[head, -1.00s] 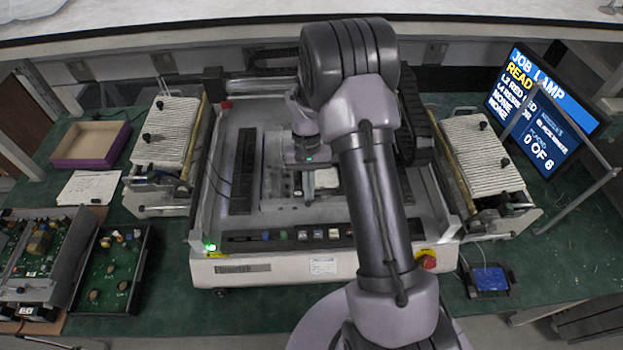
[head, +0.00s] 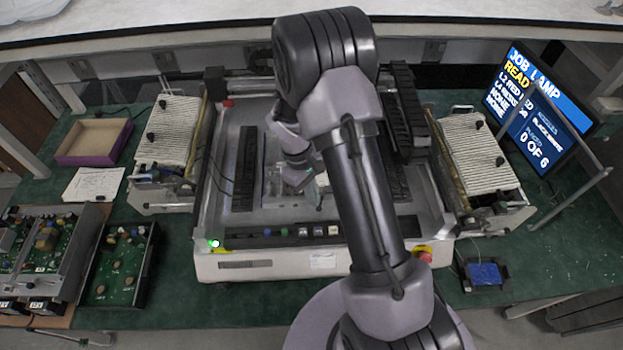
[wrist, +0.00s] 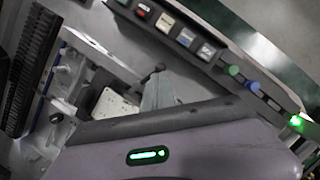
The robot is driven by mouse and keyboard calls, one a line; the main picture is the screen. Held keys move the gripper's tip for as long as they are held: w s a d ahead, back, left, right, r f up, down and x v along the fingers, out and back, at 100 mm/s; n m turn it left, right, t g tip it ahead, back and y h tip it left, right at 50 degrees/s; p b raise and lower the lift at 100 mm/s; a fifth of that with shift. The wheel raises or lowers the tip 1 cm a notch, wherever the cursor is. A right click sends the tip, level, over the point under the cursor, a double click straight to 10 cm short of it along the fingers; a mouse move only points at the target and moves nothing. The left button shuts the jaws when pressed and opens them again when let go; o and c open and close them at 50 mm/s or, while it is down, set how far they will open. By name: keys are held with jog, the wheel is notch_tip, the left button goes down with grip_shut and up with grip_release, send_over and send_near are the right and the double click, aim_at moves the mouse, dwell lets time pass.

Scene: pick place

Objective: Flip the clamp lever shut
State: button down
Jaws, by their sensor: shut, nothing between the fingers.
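My gripper (wrist: 160,92) shows in the wrist view as a grey tapered tip past my wrist housing, with its fingers closed together and nothing held. A small dark round knob (wrist: 158,69), perhaps the end of the clamp lever, shows right at the fingertip; I cannot tell whether they touch. A white block (wrist: 113,104) sits on the fixture to the left of the tip. In the head view my gripper (head: 312,192) is low over the machine bed (head: 222,180), tilted. My arm hides much of the fixture there, and the lever's angle cannot be made out.
A row of coloured buttons (wrist: 187,37) runs along the machine's front edge, close to my gripper. Ribbed feeder racks stand left (head: 170,130) and right (head: 475,155). A red stop knob (head: 425,256) is at the front right. A screen (head: 540,110) stands at the back right.

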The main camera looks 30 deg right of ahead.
jog(key=shift+s+d+n+h, duration=0.15)
jog(key=shift+s+n+h, duration=0.15)
jog(key=shift+n, duration=0.8)
